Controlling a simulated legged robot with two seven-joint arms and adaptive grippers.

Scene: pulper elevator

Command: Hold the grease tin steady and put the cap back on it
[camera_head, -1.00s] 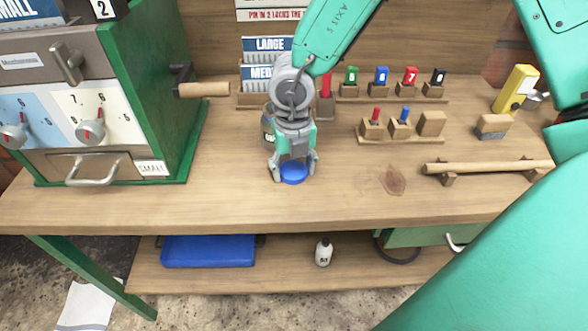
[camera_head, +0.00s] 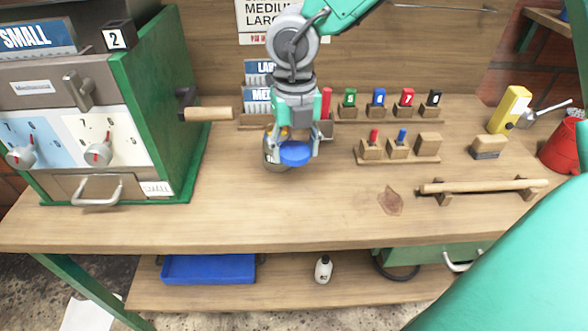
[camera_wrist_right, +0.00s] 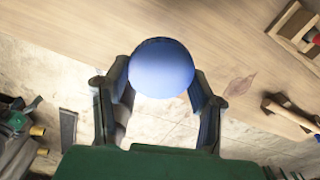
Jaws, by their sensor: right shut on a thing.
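The blue round cap (camera_head: 296,154) is in my right gripper (camera_head: 295,150), whose fingers close on its sides. It is held above the workbench, in front of the grease tin. In the right wrist view the cap (camera_wrist_right: 162,68) sits between the two fingertips. The grease tin (camera_head: 271,157) is a grey can standing on the bench, just behind and left of the cap. The gripper and cap hide most of it, with a bit of yellow showing near its top. I cannot tell how far the cap is from the tin. My left gripper is not in view.
A green-sided machine (camera_head: 150,110) with a wooden crank handle (camera_head: 208,114) stands at left. The front middle of the bench is clear.

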